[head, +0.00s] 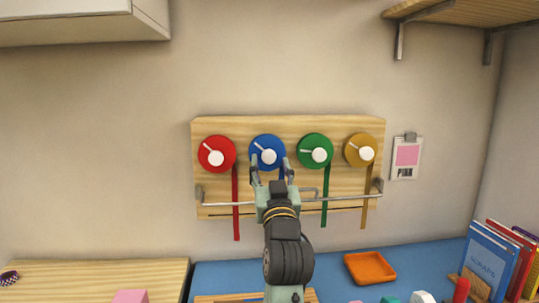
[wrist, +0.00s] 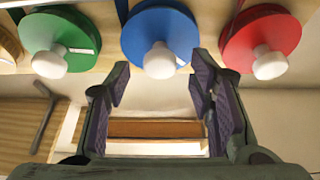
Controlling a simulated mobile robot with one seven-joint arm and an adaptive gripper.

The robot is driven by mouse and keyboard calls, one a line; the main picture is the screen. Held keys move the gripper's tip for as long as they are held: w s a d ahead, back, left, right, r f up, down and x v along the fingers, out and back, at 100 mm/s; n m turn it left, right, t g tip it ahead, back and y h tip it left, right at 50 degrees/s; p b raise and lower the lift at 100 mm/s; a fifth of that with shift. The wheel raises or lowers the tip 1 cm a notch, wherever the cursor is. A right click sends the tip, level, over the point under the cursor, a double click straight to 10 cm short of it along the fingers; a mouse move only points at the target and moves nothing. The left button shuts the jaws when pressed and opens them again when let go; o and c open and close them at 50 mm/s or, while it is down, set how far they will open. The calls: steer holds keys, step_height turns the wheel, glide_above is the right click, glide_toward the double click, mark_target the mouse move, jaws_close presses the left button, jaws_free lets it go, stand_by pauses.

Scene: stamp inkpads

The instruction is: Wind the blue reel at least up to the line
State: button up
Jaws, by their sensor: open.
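The blue reel (head: 264,141) is second from the left on a wooden wall board (head: 340,125). It has a white knob (head: 269,157) and a pale pointer mark. A short piece of its blue strap (head: 281,173) shows; the rest is hidden behind my gripper. My gripper (head: 270,166) is open in front of the reel. In the wrist view the blue reel (wrist: 160,30) is at top centre, and its knob (wrist: 159,61) lies between my open fingers (wrist: 160,78), apparently untouched. A dark line (head: 340,210) runs along the board's lower part.
Red (head: 217,149), green (head: 314,147) and yellow (head: 360,146) reels flank it, each with a hanging strap. A metal bar (head: 345,196) crosses in front of the board's lower part. Below are a blue surface (head: 225,277), an orange tray (head: 370,267) and books (head: 490,260).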

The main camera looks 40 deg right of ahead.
mark_target(268, 154)
steer(key=shift+p+x, duration=0.3)
steer(key=shift+x, duration=0.95)
steer(key=shift+c, duration=0.4)
steer(key=c, duration=1.1)
